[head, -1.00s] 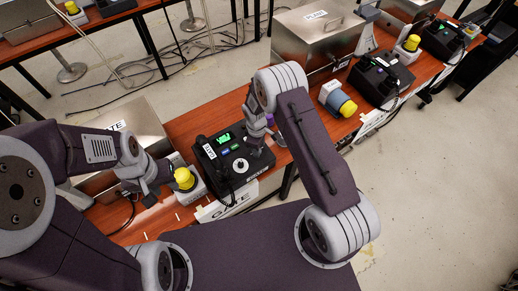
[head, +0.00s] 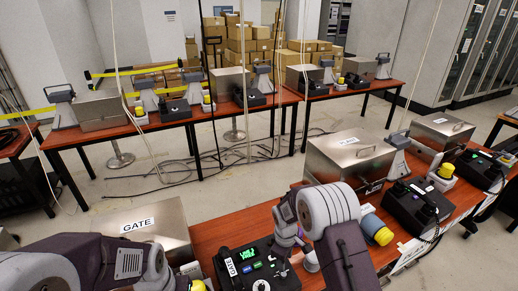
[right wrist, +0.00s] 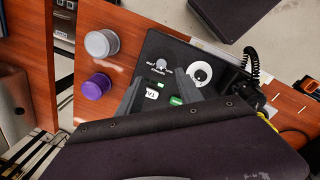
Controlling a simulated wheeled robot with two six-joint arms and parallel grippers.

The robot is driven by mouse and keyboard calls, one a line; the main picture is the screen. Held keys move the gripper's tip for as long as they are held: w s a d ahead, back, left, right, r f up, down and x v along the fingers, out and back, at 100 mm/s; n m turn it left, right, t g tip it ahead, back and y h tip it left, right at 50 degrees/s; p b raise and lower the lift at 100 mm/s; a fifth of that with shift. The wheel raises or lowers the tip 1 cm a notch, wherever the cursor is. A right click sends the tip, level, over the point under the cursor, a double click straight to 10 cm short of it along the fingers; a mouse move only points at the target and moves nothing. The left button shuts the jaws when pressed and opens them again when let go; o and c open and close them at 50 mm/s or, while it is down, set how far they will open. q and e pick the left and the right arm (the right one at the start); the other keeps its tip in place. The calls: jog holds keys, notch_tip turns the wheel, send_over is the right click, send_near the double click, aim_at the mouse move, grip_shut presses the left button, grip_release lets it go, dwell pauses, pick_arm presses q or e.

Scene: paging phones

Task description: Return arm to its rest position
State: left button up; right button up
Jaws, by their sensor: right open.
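A black paging console with a lit green display (head: 246,255) sits on the near wooden table, beside the GATE box (head: 150,228). My right arm reaches over it, with the right gripper (head: 287,243) low at the console's right side. In the right wrist view, the right gripper (right wrist: 160,84) is open with nothing between its two dark fingers. They point over the console (right wrist: 165,50), near a small grey knob (right wrist: 161,64) and a white round dial (right wrist: 199,72). I cannot tell whether they touch it. My left arm shows at lower left; its gripper is out of frame.
A purple cylinder (right wrist: 96,86) and a grey one (right wrist: 102,43) stand beside the console. A blue-grey cylinder (head: 376,230), a PLATE box (head: 350,158) and another console (head: 418,204) are to the right. Back tables (head: 170,121) hold similar sets; cables lie on the floor.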

jog(key=s+d+r+m+t, duration=0.15)
jog(key=d+r, duration=0.25)
jog(key=r, duration=0.8)
jog(key=s+m, duration=1)
jog(key=s, duration=0.6)
jog(key=shift+s+d+g+y, duration=0.2)
jog(key=shift+d+g+y, duration=0.15)
jog(key=shift+d+y, duration=0.05)
jog(key=shift+s, duration=0.15)
jog(key=shift+f, duration=0.1)
